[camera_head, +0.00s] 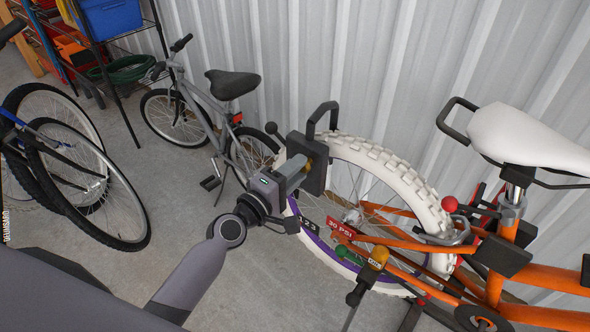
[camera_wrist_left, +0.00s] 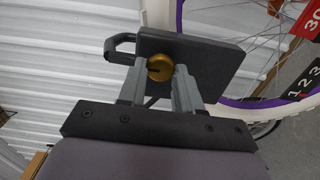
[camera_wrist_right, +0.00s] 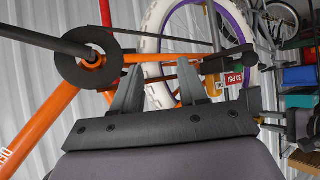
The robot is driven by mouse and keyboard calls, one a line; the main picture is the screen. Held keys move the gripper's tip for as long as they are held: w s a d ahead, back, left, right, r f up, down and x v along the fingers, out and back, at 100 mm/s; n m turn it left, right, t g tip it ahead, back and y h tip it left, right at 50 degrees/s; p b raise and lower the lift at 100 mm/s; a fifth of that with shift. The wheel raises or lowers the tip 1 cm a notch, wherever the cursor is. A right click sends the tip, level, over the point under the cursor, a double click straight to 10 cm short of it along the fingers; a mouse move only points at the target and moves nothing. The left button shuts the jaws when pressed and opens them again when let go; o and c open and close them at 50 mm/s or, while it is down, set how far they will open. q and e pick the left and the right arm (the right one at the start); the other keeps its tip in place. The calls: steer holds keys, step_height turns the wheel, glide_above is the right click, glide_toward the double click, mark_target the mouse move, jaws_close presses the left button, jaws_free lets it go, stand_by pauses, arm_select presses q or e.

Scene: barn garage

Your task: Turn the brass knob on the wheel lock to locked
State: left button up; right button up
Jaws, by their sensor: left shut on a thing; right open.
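The wheel lock (camera_head: 317,178) is a dark grey block with a black shackle loop on top, set at the white tyre of the orange bike. In the left wrist view its plate (camera_wrist_left: 212,62) fills the upper middle, with the round brass knob (camera_wrist_left: 160,68) on its face. A dark slot shows in the knob. My left gripper (camera_head: 300,165) is shut on the brass knob, one finger on each side. The knob is mostly hidden in the head view. My right gripper (camera_wrist_right: 158,85) is open, with nothing between its fingers, near the orange frame.
The orange bike (camera_head: 400,243) with a white saddle stands right, by the corrugated wall (camera_head: 400,60). Tags and a yellow-black tool (camera_head: 372,265) are near its wheel. A grey bike (camera_head: 205,105) stands behind; dark wheels (camera_head: 85,185) are left. Some concrete floor is clear.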

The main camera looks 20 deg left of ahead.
stand_by(0.4)
arm_select(q)
steer(key=o, duration=1)
steer(key=shift+s, duration=0.1)
steer(key=shift+b+v, duration=0.3)
steer(key=shift+v, duration=3.2)
steer(key=s+f+m+g+y, duration=0.1)
steer(key=s+f+m+g, duration=0.1)
steer(key=s+f+m, duration=0.3)
steer(key=s+a+f+m+g+y+p, duration=0.1)
steer(key=s+f+m+g, duration=0.1)
steer(key=s+f+m, duration=0.3)
steer(key=s+f+m+g+y+p, duration=0.1)
steer(key=s+f+m+g+y, duration=0.1)
steer(key=s+f+m, duration=0.3)
steer(key=shift+s+a+f+m+g, duration=0.2)
steer(key=shift+s+m, duration=0.1)
steer(key=shift+s, duration=0.15)
steer(key=shift+s+a+f+m+g, duration=0.1)
steer(key=shift+s+f+m, duration=0.05)
steer(key=shift+s+m, duration=0.2)
